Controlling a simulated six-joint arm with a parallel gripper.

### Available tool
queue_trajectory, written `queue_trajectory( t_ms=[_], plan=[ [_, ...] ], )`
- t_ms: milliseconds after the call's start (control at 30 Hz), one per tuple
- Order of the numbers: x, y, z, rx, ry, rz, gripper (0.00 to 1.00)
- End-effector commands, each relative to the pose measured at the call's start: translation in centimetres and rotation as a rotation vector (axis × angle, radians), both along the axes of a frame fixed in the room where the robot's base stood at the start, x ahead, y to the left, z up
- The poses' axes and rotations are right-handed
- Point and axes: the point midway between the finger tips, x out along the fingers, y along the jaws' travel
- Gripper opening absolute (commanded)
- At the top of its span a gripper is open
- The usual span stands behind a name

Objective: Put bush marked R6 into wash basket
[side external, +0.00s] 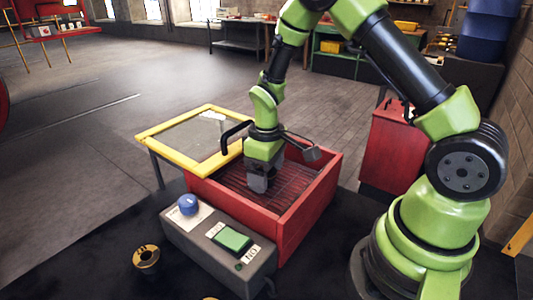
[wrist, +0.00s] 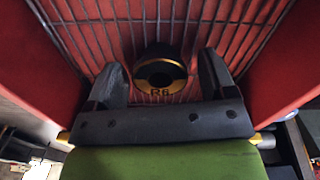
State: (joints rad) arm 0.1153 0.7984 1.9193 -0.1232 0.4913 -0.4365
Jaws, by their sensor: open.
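The bush marked R6 (wrist: 160,78), a dark ring with a brass-coloured face, shows in the wrist view against the wire mesh of the wash basket (wrist: 100,28). It lies between and just beyond my gripper's (wrist: 161,88) parted fingers, with a gap on each side. In the side view my gripper (side external: 258,184) points down inside the red box, low over the wire basket (side external: 296,180). The bush is hidden there behind the fingers. I cannot tell exactly whether it touches the mesh.
The red box (side external: 312,209) has walls close around my gripper. A yellow-framed lid (side external: 190,140) stands open at its left. Another bush (side external: 146,257) stands on the dark bench.

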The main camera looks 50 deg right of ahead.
Motion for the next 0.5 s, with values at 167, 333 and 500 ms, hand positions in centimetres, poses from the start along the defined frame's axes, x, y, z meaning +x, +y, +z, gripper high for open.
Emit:
queue_trajectory(
  t_ms=[167, 333, 500],
  plan=[
    [0.1, 0.0, 3.5, -0.001, -0.009, 0.000, 0.77],
    [0.1, 0.0, 7.3, 0.000, -0.008, 0.000, 0.77],
    [0.1, 0.0, 10.1, -0.001, -0.006, 0.001, 0.77]
  ],
)
